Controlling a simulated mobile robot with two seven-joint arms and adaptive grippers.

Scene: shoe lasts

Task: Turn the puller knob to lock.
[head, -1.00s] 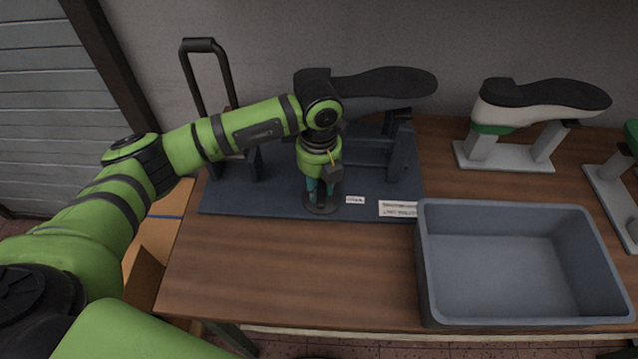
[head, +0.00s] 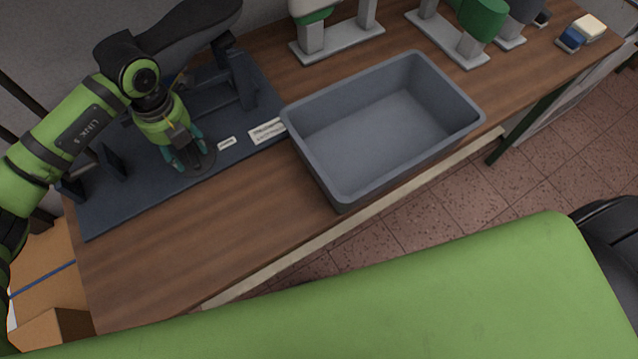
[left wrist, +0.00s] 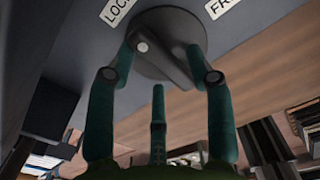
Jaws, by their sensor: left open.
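The puller knob (left wrist: 170,30) is a dark round disc with a raised bar across it. A pale dot marks the bar's left end in the left wrist view. Partly cut-off labels beside it read "LOC" (left wrist: 116,10) and "FR" (left wrist: 221,6). The dot end is on the "LOC" side. In the head view the knob (head: 205,160) sits near the front of the blue base plate (head: 120,210). My left gripper (head: 188,163) points down over it. In the left wrist view its teal fingers (left wrist: 160,65) are open around the bar; contact is unclear. My right gripper is out of view.
A grey bin (head: 335,190) stands right of the base plate. A dark shoe last (head: 190,28) sits above the plate, behind my left gripper. Other lasts on stands (head: 335,42) are at the back. The wooden tabletop (head: 190,240) in front of the plate is clear.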

